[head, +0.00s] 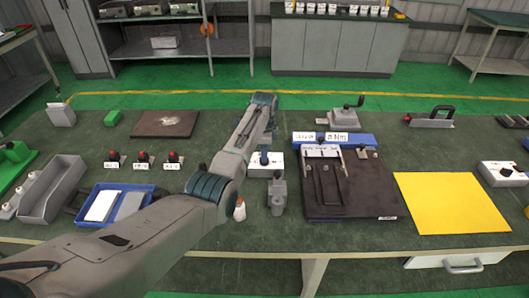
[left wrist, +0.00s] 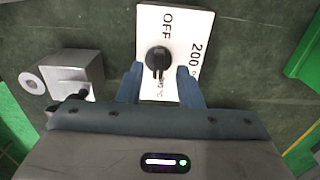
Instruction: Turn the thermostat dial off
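The thermostat is a white plate with a black round dial (left wrist: 159,60); its labels "OFF" and "200" show in the left wrist view. The dial's narrow ridge points toward my gripper, away from "OFF". In the head view the white thermostat box (head: 276,171) sits on the green bench, partly hidden by my left gripper (head: 264,158). In the left wrist view my left gripper (left wrist: 160,78) is open, its two blue fingers apart over the plate. The dial shows between and slightly beyond the fingertips, and neither finger appears to hold it. My right gripper is not in view.
A dark board (head: 375,193) with a clamp and a yellow sheet (head: 450,203) lie further right. Another white box with a black knob (head: 503,174) is at far right.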

